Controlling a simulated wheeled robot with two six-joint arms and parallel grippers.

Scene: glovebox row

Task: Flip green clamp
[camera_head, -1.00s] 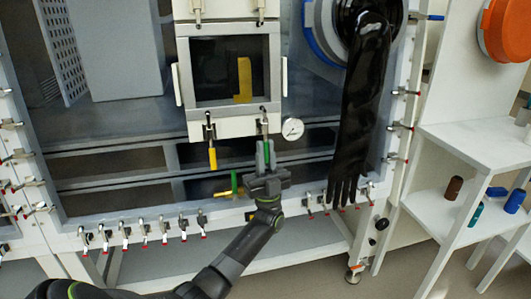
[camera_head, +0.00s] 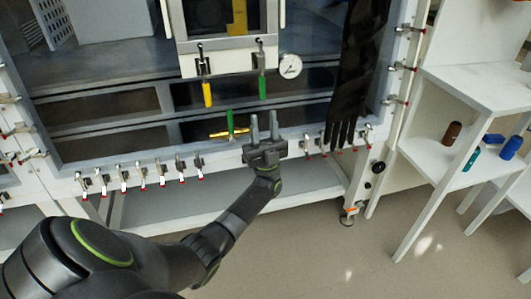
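The green clamp (camera_head: 262,86) hangs at the lower right edge of the white hatch frame (camera_head: 228,63), with its green handle pointing straight down. A like clamp with a yellow handle (camera_head: 207,94) hangs down to its left. My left gripper (camera_head: 264,125) is below the green clamp, with its two fingers pointing up and apart. Nothing shows between them, and a visible gap separates the fingertips from the green handle. My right gripper is not in view.
A green upright handle (camera_head: 230,122) and a yellow bar (camera_head: 227,133) sit just left of my fingers. A round gauge (camera_head: 290,66) is right of the clamp. A black glove (camera_head: 352,80) hangs further right. Several small clamps line the lower edge.

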